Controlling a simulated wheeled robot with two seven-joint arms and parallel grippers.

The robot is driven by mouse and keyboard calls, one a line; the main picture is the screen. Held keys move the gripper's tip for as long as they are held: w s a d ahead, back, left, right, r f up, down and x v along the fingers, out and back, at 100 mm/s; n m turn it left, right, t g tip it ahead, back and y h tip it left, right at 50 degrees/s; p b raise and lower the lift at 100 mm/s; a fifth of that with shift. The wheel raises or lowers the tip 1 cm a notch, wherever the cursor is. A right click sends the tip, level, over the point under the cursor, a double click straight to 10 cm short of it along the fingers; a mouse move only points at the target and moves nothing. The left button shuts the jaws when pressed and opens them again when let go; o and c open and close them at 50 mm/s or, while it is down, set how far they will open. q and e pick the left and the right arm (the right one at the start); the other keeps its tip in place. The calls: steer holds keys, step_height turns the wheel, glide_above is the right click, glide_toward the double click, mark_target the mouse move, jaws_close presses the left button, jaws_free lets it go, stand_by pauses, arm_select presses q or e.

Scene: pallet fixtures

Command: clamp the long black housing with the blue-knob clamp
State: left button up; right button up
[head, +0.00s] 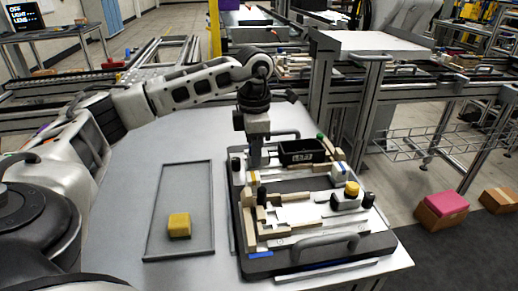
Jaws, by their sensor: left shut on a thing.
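The long black housing (302,152) lies on the far part of the pallet fixture (290,262), among tan blocks. My left gripper (256,162) points straight down just left of the housing's left end. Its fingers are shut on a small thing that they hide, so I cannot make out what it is. My right gripper is not in view.
A yellow knob (352,188), a green knob (320,137) and several black knobs stand on the fixture. A grey tray (156,236) with a yellow block (179,225) lies to the left. The table is bare around the tray. A grey handle (325,241) arches over the fixture's near edge.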

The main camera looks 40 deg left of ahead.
arm_select(q)
steer(key=shift+w+d, duration=0.15)
steer(key=shift+w, duration=0.05)
steer(key=shift+w+d+p, duration=0.5)
steer(key=shift+w+d, duration=0.15)
steer(key=shift+w, duration=0.2)
steer(key=o, duration=0.8)
steer(key=shift+c, duration=0.2)
